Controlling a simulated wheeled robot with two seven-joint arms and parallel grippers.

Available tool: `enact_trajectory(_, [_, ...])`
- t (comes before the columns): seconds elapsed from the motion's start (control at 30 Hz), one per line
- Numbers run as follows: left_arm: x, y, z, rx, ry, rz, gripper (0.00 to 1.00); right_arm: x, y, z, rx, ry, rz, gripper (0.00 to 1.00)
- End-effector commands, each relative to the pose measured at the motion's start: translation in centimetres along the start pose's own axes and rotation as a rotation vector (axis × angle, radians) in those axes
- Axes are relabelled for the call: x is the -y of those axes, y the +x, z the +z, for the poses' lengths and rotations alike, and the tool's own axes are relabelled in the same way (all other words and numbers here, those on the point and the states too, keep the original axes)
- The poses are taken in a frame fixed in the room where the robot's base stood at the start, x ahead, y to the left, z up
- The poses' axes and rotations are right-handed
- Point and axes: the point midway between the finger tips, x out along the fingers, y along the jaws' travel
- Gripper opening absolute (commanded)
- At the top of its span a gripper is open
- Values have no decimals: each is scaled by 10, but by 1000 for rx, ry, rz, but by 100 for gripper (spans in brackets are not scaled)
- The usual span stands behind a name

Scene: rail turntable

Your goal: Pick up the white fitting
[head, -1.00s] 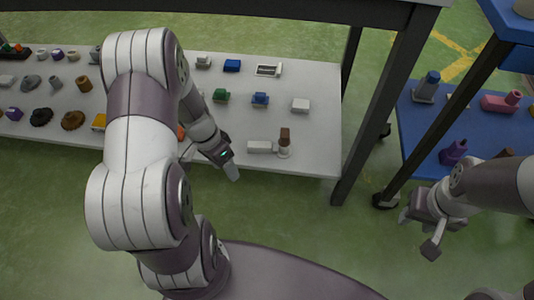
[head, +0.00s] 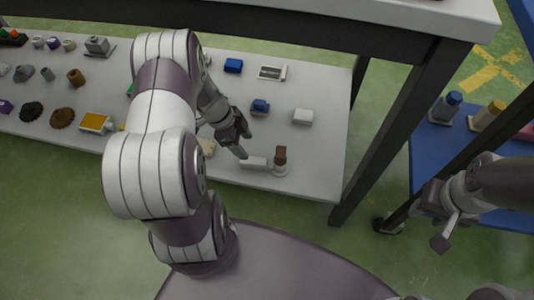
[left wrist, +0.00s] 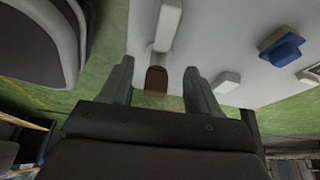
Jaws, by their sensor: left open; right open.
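Two plain white pieces lie on the grey-white lower shelf (head: 325,150), and I cannot tell which is the white fitting. One is a long white block (head: 253,163), next to a brown-topped white piece (head: 281,158). The other is a small white block (head: 302,117) farther back. My left gripper (head: 238,144) is open and empty, just left of the long block. In the left wrist view, the brown top (left wrist: 156,78) shows between its fingers, the long block (left wrist: 168,25) beyond, and the small block (left wrist: 228,82) outside the right finger. My right gripper (head: 428,222) is open, far right.
A blue part (head: 260,107) and a white frame-like piece (head: 272,73) lie behind. Several other parts fill the shelf's left side. A dark table leg (head: 390,130) stands to the right, before a blue shelf (head: 425,150). The table top overhangs the shelf's back.

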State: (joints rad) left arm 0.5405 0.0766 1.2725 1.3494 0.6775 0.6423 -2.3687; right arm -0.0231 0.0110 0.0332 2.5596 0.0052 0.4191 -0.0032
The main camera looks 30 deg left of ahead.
Motion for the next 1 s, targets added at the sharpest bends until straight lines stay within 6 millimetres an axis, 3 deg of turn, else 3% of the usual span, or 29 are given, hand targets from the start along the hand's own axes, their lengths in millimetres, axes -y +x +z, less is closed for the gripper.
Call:
enact_trajectory(0.2, [0,56,3,1,1,3,62,0,34,4,1,0,0,43])
enact_trajectory(0.37, [1,76,2,1,1,2,62,0,45,6,1,0,0,43])
enact_trajectory(0.6, [7,119,4,1,0,3,62,0,77,10,1,0,0,43])
enact_trajectory(0.83, [8,119,2,1,-1,1,62,0,74,9,0,0,0,43])
enact_trajectory(0.87, [8,119,2,1,-1,1,55,0,74,9,0,0,0,43])
enact_trajectory(1.0, [8,119,2,1,-1,1,10,0,74,9,0,0,0,43])
